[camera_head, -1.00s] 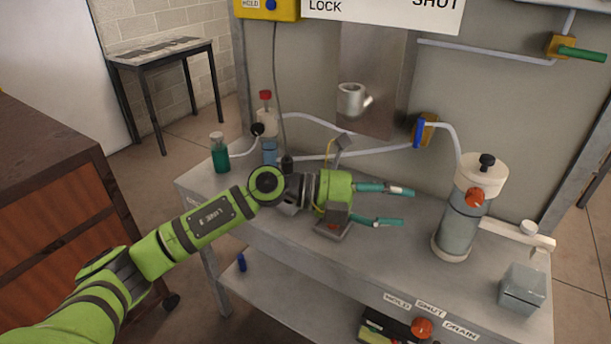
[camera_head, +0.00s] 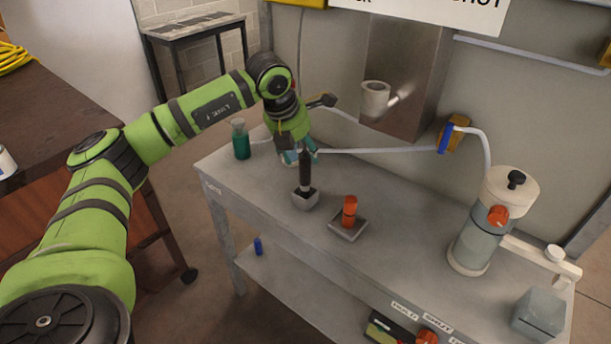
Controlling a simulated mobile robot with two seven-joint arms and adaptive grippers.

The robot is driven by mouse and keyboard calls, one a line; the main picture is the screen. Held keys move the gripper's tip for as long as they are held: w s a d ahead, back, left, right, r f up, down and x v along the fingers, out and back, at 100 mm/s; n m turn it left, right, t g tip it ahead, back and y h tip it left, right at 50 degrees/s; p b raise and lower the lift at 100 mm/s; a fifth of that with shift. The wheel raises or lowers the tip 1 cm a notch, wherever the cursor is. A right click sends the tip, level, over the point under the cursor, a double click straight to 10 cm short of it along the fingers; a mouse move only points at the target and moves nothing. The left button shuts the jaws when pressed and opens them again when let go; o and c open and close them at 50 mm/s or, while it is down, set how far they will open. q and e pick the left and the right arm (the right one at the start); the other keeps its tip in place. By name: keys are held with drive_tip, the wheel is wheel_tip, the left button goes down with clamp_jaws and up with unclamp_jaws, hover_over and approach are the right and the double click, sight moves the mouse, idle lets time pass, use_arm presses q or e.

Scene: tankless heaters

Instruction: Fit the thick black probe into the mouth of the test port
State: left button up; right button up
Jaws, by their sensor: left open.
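The thick black probe (camera_head: 304,170) stands upright in a small grey square holder (camera_head: 305,201) on the bench. My left gripper (camera_head: 301,156) points down at the probe's upper part, open, with a teal fingertip showing on each side of it. I cannot tell whether the fingers touch the probe. The test port appears to be the pale round cup-like mouth (camera_head: 375,98) on the metal panel, up and to the right of the gripper. The mouth faces up and looks empty. My right gripper is out of view.
An orange piece (camera_head: 349,211) sits in a second grey holder (camera_head: 348,230) to the right. A green flask (camera_head: 241,141) stands left of the gripper. A clear cylinder with an orange knob (camera_head: 477,228) and a grey block (camera_head: 538,313) stand at right.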

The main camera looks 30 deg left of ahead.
use_arm(q)
drive_tip(key=shift+x, duration=1.15)
clamp_jaws()
drive_tip(key=shift+r, duration=0.15)
